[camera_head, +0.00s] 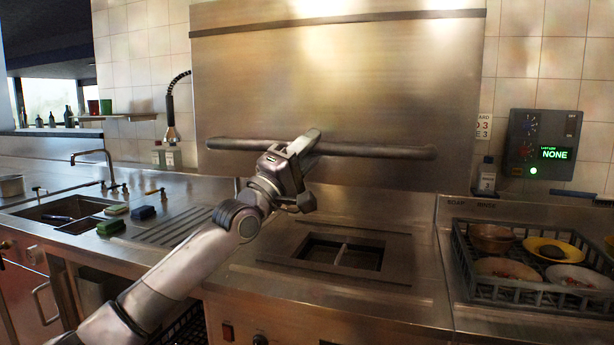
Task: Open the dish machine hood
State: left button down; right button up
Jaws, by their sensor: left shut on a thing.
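The dish machine hood (335,80) is a large steel panel at the centre, standing above the machine's deck. A long dark handle bar (375,150) runs across its lower part. My left gripper (308,142) is shut on the handle bar, near its middle. The hood's lower edge is above the steel deck (390,290), where a recessed square opening (340,252) shows. The handle is partly hidden behind the gripper. My right gripper is not in view.
A dark rack (465,262) with bowls and plates stands on the right counter. A control box (541,145) reading "NONE" is on the tiled wall. At left are a sink (60,210), a tap (95,155) and sponges (143,213).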

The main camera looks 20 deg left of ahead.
pick_arm(q)
jog(key=shift+r+p, duration=0.7)
jog(key=shift+r, duration=1.3)
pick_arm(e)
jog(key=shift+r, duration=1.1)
pick_arm(q)
jog(key=c, duration=0.9)
grip_release()
jog(key=shift+f, duration=0.1)
jog(key=shift+s+a+f, duration=0.2)
jog(key=shift+s+f, duration=0.15)
jog(key=shift+f, duration=0.05)
jog(key=shift+b+v, duration=1)
jog(key=shift+v, duration=2.05)
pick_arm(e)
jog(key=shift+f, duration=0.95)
pick_arm(q)
jog(key=shift+r, duration=0.1)
